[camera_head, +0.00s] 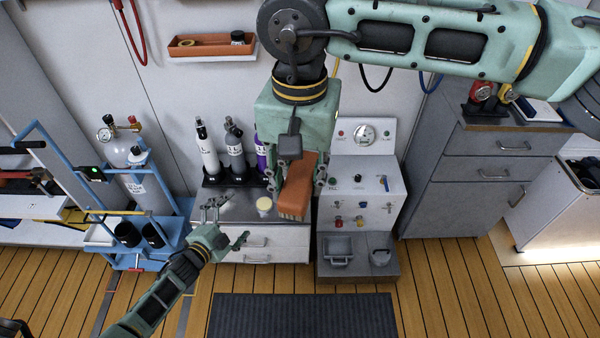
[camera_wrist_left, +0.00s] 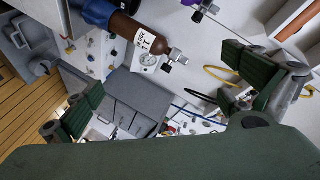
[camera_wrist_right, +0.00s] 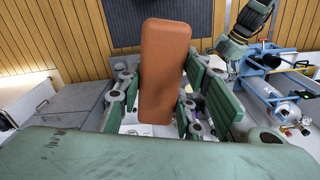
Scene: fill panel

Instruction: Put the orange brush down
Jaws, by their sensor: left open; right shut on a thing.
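The orange brush (camera_head: 297,192) is held in my right gripper (camera_head: 296,180), bristles facing down, in front of the fill panel and bench in the head view. In the right wrist view the brush (camera_wrist_right: 163,70) stands between the closed fingers. My left gripper (camera_head: 226,222) is open and empty, lower and to the left of the brush in the head view. In the left wrist view my left gripper (camera_wrist_left: 165,110) has its fingers wide apart with nothing between them.
A grey-topped bench (camera_head: 235,206) holds a small pale jar (camera_head: 264,206) and several cylinders (camera_head: 235,150) in a rack. The fill panel (camera_head: 362,185) stands to its right. A blue cylinder cart (camera_head: 150,230) is at left. A dark mat (camera_head: 300,315) lies on the floor.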

